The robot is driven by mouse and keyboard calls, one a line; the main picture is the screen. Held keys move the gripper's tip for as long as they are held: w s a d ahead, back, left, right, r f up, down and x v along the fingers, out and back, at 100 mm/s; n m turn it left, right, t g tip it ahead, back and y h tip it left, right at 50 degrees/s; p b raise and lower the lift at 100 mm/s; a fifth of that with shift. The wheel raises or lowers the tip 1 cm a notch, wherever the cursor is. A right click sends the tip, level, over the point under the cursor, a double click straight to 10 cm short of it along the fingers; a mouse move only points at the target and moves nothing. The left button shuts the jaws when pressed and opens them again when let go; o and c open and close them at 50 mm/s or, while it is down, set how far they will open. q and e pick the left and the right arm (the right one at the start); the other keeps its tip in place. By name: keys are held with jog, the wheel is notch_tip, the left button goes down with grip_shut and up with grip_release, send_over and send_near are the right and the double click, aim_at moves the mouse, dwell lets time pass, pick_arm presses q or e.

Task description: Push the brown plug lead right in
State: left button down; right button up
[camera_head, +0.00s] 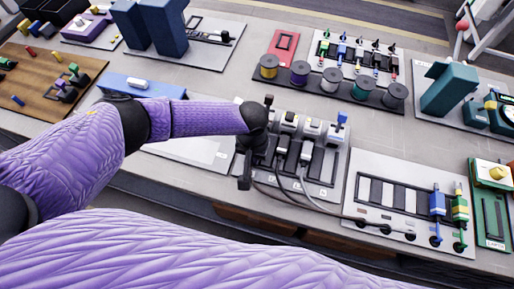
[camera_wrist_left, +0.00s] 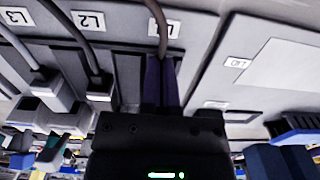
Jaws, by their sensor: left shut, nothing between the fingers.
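The grey socket panel (camera_head: 325,187) stands mid-table, with a row of pale grey plugs and dark slots. My left gripper (camera_head: 248,160) is at its left end. In the left wrist view, its two purple-grey fingers (camera_wrist_left: 160,82) are shut together with nothing between them. The brown lead (camera_wrist_left: 157,22) runs away from just beyond the fingertips; its plug is hidden behind my gripper, so I cannot tell how deep it sits or whether I touch it. Beside it, grey plugs (camera_wrist_left: 100,88) with grey leads sit by the labels L2 and L3. My right gripper is out of view.
The leads run to a panel (camera_head: 355,218) at the right with blue (camera_head: 437,203) and green plugs. A rack of spools (camera_head: 331,80) stands behind. A blue block (camera_wrist_left: 295,130) sits right of my fingers in the wrist view.

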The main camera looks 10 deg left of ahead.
pick_arm(q)
jog(key=shift+w+b, duration=0.75)
jog(key=shift+w, duration=0.35)
jog(key=shift+s, duration=0.1)
jog(key=shift+s+r+p, duration=0.1)
jog(key=shift+s+p, duration=0.45)
jog(key=shift+p, duration=0.45)
notch_tip(320, 180, up, 7)
jog(key=p, duration=0.7)
